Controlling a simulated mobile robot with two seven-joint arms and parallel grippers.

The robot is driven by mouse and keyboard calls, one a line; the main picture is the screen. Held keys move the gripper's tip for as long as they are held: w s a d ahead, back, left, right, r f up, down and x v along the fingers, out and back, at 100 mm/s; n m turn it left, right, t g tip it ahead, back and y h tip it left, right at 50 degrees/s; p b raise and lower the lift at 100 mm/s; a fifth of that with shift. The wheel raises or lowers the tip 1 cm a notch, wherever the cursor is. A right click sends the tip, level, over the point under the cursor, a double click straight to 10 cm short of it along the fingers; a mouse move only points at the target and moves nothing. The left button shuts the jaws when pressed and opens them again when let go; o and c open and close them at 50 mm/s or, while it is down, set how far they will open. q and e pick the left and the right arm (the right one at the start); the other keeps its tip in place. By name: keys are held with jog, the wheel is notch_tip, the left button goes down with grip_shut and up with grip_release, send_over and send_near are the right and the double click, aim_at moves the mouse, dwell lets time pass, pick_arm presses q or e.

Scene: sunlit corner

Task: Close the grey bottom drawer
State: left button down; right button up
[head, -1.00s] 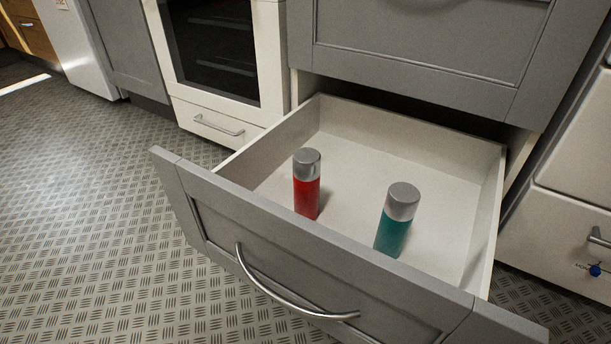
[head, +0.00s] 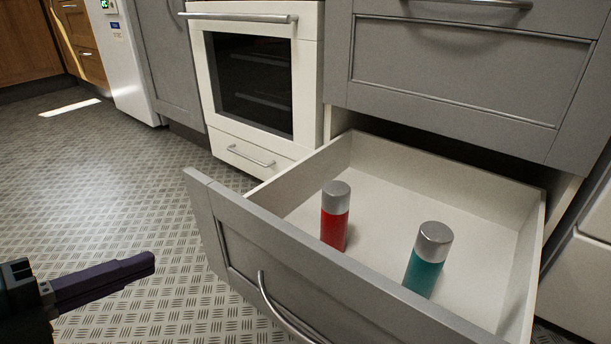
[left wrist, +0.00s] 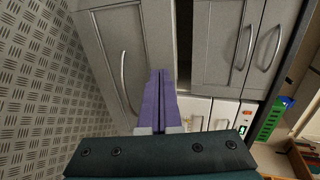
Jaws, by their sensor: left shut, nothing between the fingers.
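The grey bottom drawer (head: 235,232) is pulled well out of its cabinet in the head view. Its curved metal handle (head: 279,311) is cut off by the lower picture edge. A red bottle with a silver cap (head: 334,222) and a teal bottle with a silver cap (head: 424,268) stand upright inside. My left gripper (head: 150,262) is shut and empty, over the floor to the left of the drawer front and apart from it. In the left wrist view its purple fingers (left wrist: 158,75) are together. A grey front with a curved handle (left wrist: 124,80) shows beyond them. My right gripper is not in view.
A white oven (head: 262,80) stands left of the drawer's cabinet, with a closed grey drawer (head: 455,70) above the opening. A white appliance (head: 128,70) is farther left. Patterned floor (head: 130,200) is clear to the left. White fronts (head: 585,265) stand at the right.

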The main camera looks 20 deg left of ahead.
pick_arm(q)
jog(key=b, duration=0.3)
send_near(247, 218)
notch_tip(247, 218, down, 2)
jog(key=w, duration=0.2)
jog(key=w+d, duration=0.1)
jog(key=w, duration=0.2)
jog(key=shift+d, duration=0.4)
jog(key=shift+w+d, duration=0.15)
jog(key=shift+w, duration=0.25)
